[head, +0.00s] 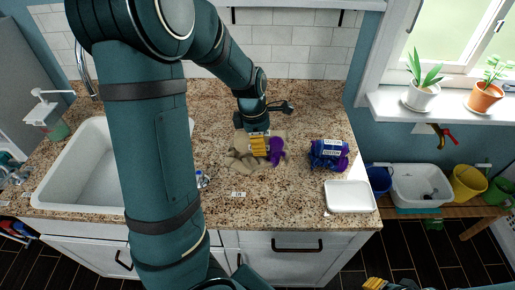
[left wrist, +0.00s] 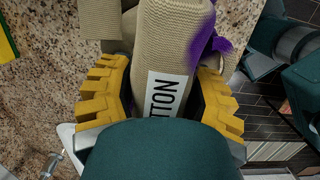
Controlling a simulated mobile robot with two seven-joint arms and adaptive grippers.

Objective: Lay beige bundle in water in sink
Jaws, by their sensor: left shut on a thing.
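The beige bundle (head: 243,162) lies on the speckled counter right of the sink. In the left wrist view it is a ribbed beige roll (left wrist: 165,45) with a purple patch and a white label ending in "TTON". My left gripper (head: 260,146) points down at it, its yellow fingers (left wrist: 160,90) shut on the roll from both sides. The white sink (head: 80,165) is at the left; my left arm hides its right part, and I cannot make out water in it. Only yellow tips of my right gripper (head: 375,284) show at the bottom edge.
A blue labelled bundle (head: 323,157) with purple on it lies to the right, behind a white tray (head: 350,197). A soap dispenser (head: 48,117) and a faucet (head: 87,72) stand by the sink. Tubs and buckets (head: 420,185) are on a low bench at the right.

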